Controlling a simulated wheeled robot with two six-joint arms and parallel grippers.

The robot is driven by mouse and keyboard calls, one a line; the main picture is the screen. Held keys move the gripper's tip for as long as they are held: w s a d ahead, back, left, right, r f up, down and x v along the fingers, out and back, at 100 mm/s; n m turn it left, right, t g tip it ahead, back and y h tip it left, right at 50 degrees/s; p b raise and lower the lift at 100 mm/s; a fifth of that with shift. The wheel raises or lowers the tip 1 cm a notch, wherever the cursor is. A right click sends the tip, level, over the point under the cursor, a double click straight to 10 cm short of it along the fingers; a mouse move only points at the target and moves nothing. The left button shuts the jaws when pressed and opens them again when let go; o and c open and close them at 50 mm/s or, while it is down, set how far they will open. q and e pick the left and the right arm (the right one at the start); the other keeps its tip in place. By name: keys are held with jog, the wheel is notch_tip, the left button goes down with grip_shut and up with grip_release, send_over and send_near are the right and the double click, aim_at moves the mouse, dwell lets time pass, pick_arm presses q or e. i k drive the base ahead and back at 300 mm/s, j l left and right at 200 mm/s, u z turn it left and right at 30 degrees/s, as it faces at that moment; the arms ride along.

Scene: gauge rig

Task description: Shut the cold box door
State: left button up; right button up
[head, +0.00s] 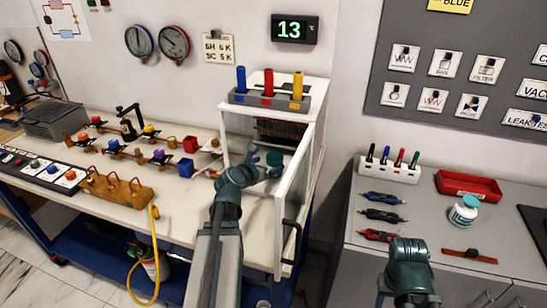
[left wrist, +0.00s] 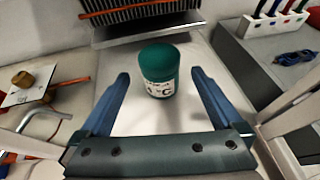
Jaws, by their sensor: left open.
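The cold box (head: 233,107) is a white cabinet with clear sides on the white bench. Its door (head: 297,190) stands open, swung out toward me on the right, with a black handle (head: 291,240). My left gripper (head: 263,160) is open at the front of the box, left of the door. In the left wrist view, a jar with a teal cap (left wrist: 158,72) stands upright between and slightly beyond the open fingertips, with gaps on both sides.
A rack (head: 240,98) with blue, red and yellow cylinders sits on top of the box. A copper pipe rig (head: 140,155) stands left of it.

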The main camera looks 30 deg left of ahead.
aim_at(282, 250)
jog(key=k, duration=0.75)
jog(key=k+l, duration=0.15)
jog(key=k, duration=0.6)
